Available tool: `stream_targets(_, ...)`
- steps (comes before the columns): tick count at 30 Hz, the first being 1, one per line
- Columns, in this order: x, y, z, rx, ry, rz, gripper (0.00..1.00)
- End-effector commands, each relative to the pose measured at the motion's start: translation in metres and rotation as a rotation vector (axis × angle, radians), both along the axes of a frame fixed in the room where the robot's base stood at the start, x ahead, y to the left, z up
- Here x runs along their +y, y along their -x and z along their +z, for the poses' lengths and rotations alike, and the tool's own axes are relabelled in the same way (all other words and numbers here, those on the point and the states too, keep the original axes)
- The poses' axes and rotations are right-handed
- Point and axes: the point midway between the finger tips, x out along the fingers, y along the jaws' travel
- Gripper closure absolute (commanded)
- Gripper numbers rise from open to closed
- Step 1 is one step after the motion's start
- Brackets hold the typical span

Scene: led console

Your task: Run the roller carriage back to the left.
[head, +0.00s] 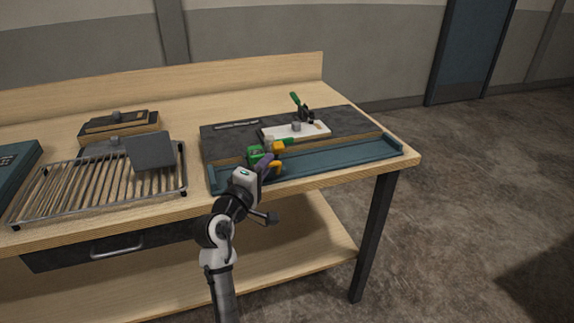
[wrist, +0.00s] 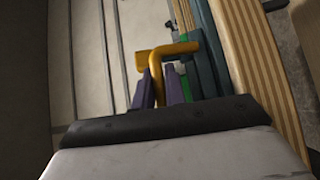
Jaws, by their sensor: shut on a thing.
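The roller carriage (head: 254,155) is green and sits near the left end of the long teal rail (head: 345,158) at the bench's front edge. It has an orange bent handle (head: 276,167), which also shows in the wrist view (wrist: 176,49). My gripper (head: 266,164) has purple fingers and is at the handle, in front of the carriage. In the wrist view the fingers (wrist: 160,84) are shut with the handle's bar between them. The gripper hides part of the carriage.
The rail's right stretch looks clear.

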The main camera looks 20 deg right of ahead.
Motion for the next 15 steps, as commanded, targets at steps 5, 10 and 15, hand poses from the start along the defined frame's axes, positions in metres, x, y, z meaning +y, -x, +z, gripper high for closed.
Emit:
stream_targets(5, 0.039, 0.001, -0.002, 0.001, 0.0, 0.004, 1.0)
stream_targets(10, 0.064, 0.002, -0.001, 0.001, -0.001, 0.002, 1.0)
stream_targets(15, 0.078, 0.002, -0.001, 0.001, -0.001, 0.0, 1.0)
